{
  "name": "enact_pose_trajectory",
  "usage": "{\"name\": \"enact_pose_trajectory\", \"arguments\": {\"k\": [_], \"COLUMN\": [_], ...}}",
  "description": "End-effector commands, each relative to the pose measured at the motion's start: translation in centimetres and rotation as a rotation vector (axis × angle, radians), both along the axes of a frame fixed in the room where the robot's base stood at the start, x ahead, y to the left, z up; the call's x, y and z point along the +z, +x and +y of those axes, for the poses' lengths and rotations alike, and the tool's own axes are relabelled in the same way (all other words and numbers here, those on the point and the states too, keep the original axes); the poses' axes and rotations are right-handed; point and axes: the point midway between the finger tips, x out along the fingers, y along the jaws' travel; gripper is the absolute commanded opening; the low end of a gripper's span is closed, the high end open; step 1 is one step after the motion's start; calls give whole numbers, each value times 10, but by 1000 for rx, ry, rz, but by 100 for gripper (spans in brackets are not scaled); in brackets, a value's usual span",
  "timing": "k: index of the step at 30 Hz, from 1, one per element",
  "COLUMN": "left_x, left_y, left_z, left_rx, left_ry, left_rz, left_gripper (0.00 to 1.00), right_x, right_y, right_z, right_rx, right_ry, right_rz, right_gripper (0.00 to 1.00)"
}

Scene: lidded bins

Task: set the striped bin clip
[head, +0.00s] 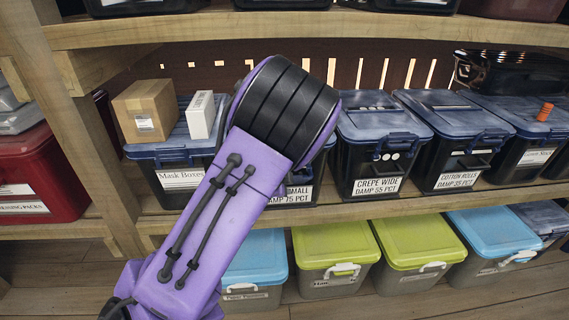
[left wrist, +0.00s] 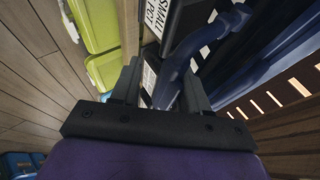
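In the head view my purple left arm covers a bin labelled "SMALL DAMP 75 PCT" (head: 301,195), and only part of its front shows. My left gripper is hidden behind the arm there. In the left wrist view the left gripper (left wrist: 160,80) has its two dark fingers apart, at the front of a dark bin with a "SMALL" label (left wrist: 168,14). A curved blue clip or handle (left wrist: 192,52) reaches down between the fingers. I cannot tell whether the fingers touch it. No stripes show clearly on any bin. My right gripper is in neither view.
Blue-lidded bins stand close on both sides: "Mask Boxes" (head: 170,158) and "CREPE WIDE" (head: 378,150). A cardboard box (head: 145,108) and a white box (head: 202,115) sit on the left lid. A wooden shelf (head: 430,27) runs above. Green-lidded bins (head: 333,243) stand below.

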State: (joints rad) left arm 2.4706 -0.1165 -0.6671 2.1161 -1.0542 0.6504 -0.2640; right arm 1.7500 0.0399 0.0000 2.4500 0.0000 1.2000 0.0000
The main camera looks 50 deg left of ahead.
Motion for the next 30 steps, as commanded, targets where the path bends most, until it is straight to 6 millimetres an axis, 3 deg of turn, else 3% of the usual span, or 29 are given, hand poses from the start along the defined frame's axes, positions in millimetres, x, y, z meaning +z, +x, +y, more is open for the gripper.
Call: {"name": "enact_pose_trajectory", "arguments": {"k": [9, 21, 30], "left_x": [7, 67, 74], "left_y": [-3, -60, -71], "left_z": [-1, -22, -26], "left_rx": [0, 1, -1], "left_ry": [1, 1, 1], "left_rz": [-4, -4, -1], "left_gripper": [44, 44, 44], "right_x": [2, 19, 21], "right_y": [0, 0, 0], "right_z": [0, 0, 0], "right_rx": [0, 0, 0], "right_ry": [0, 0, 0], "right_rz": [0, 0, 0], "right_gripper": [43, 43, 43]}}
